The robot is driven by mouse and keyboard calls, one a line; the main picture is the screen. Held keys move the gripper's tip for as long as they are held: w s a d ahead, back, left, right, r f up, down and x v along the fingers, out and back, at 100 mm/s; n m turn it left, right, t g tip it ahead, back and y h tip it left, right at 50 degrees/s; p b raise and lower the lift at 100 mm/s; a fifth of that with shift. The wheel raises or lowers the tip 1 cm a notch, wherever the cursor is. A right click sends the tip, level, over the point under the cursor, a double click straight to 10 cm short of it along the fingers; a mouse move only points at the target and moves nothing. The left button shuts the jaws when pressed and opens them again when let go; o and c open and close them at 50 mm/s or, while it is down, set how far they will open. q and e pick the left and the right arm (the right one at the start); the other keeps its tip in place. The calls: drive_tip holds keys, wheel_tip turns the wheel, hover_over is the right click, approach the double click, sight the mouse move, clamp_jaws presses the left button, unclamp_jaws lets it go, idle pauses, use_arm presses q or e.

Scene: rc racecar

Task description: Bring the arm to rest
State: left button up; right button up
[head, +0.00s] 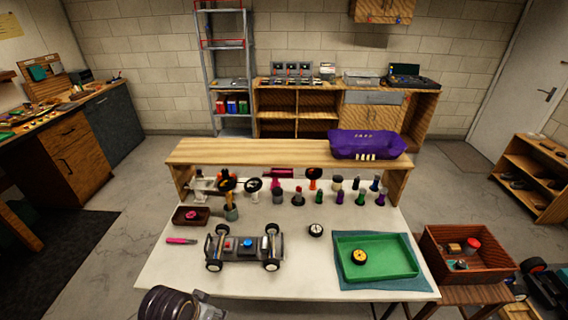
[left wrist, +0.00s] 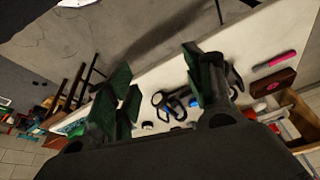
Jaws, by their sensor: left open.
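My left gripper (left wrist: 162,88) is open in the left wrist view, its dark green fingers spread wide with nothing between them. The table edge and the car (left wrist: 172,103) show beyond the fingers, and the gripper is apart from them. In the head view part of my own dark, ribbed arm shows at the bottom left, in front of the table's near edge. The car chassis (head: 240,248) stands on the white table (head: 310,275) with its wheels at the corners. My right gripper is in neither view.
A green tray (head: 400,262) with a yellow-hubbed wheel (head: 359,257) lies at the table's right. A loose wheel (head: 316,230) stands near the middle. A pink-handled tool (head: 181,240) lies at left. A raised wooden shelf (head: 260,151) carries a purple bag (head: 365,145).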

use_arm(q)
drive_tip(key=s+a+f+n+g+b, duration=0.1)
drive_tip(key=s+f, duration=0.1)
drive_tip(key=f, duration=1.5)
drive_tip(key=s+a+f+b, duration=0.1)
drive_tip(key=s+f, duration=0.1)
drive_tip(key=f, duration=1.6)
drive_tip(key=s+a+f+b, duration=0.1)
drive_tip(key=s+a+f, duration=0.1)
drive_tip(key=s+f, duration=0.8)
drive_tip(key=s+a+f+g+b, duration=0.1)
drive_tip(key=s+a+f, duration=0.1)
drive_tip(key=s+f, duration=0.9)
drive_tip(key=shift+s+a+f+g+y, duration=0.2)
drive_tip(key=shift+s+f+g+y, duration=0.15)
drive_tip(key=shift+s, duration=0.45)
